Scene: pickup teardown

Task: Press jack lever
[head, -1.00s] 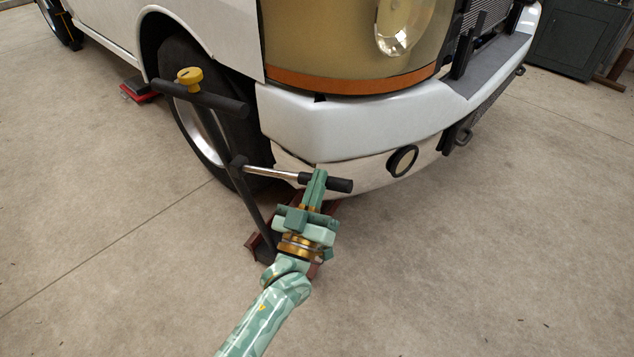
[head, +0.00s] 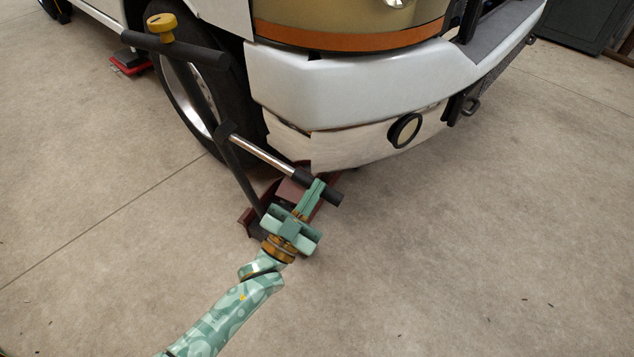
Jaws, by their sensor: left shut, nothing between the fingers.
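The jack lever (head: 262,153) is a silver rod with a black grip (head: 329,192) at its end. It slopes down to the right from the jack's dark upright handle (head: 238,172). The handle carries a black crossbar with a yellow knob (head: 161,26) on top. The dark red jack body (head: 290,192) sits on the floor by the front bumper, partly hidden by my arm. My left gripper (head: 316,186) is shut, with its fingertips at the lever's black grip and nothing between them. I cannot tell whether they touch the grip. My right gripper does not show.
The white pickup's bumper (head: 350,85) and front wheel (head: 190,100) stand just behind the jack. A red and black object (head: 130,64) lies on the floor by the truck's side. A dark green cabinet (head: 575,22) is at the back right. The concrete floor in front is clear.

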